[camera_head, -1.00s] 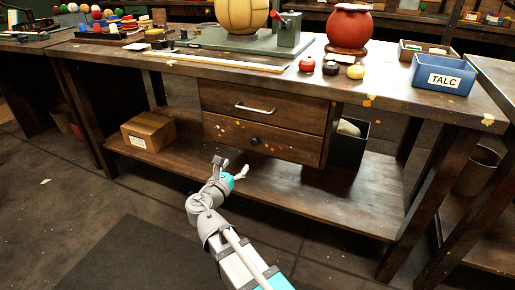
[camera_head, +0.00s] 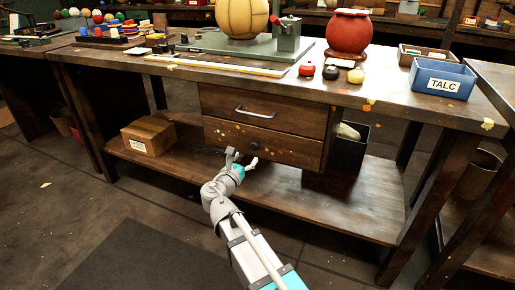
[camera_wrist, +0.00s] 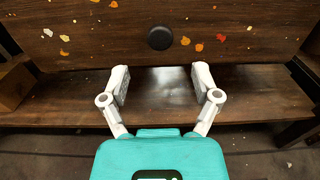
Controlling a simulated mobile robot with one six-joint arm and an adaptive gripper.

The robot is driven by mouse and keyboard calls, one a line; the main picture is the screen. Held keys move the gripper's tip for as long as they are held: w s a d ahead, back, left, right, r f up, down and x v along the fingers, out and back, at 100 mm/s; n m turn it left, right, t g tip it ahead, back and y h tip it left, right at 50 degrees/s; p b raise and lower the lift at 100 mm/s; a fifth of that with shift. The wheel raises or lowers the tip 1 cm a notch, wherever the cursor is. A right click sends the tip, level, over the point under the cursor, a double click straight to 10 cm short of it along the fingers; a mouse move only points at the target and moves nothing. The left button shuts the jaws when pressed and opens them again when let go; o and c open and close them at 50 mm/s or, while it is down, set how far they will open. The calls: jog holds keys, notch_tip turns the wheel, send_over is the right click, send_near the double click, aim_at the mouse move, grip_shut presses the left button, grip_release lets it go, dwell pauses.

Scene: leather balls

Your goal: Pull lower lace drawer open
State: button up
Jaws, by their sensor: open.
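The lower drawer (camera_head: 225,135) is a dark wooden front with paint flecks and a round black knob (camera_head: 255,144). It sits shut under the bench top, below an upper drawer (camera_head: 290,112) with a metal bar handle (camera_head: 255,112). My gripper (camera_head: 243,159) is open and empty, just in front of and a little below the lower drawer. In the wrist view the knob (camera_wrist: 160,38) is centred above and beyond the two spread fingertips (camera_wrist: 159,70), apart from them.
A lower shelf (camera_head: 290,192) runs beneath the drawers. A cardboard box (camera_head: 148,137) stands on it at left and a dark bin (camera_head: 348,150) at right. The bench top holds a blue TALC tray (camera_head: 442,80), a red pot (camera_head: 348,32) and small balls. The floor in front is clear.

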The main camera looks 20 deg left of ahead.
aim_at(254, 147)
jog(key=w, duration=0.7)
jog(key=shift+w+d, duration=0.2)
jog(key=shift+d, duration=0.1)
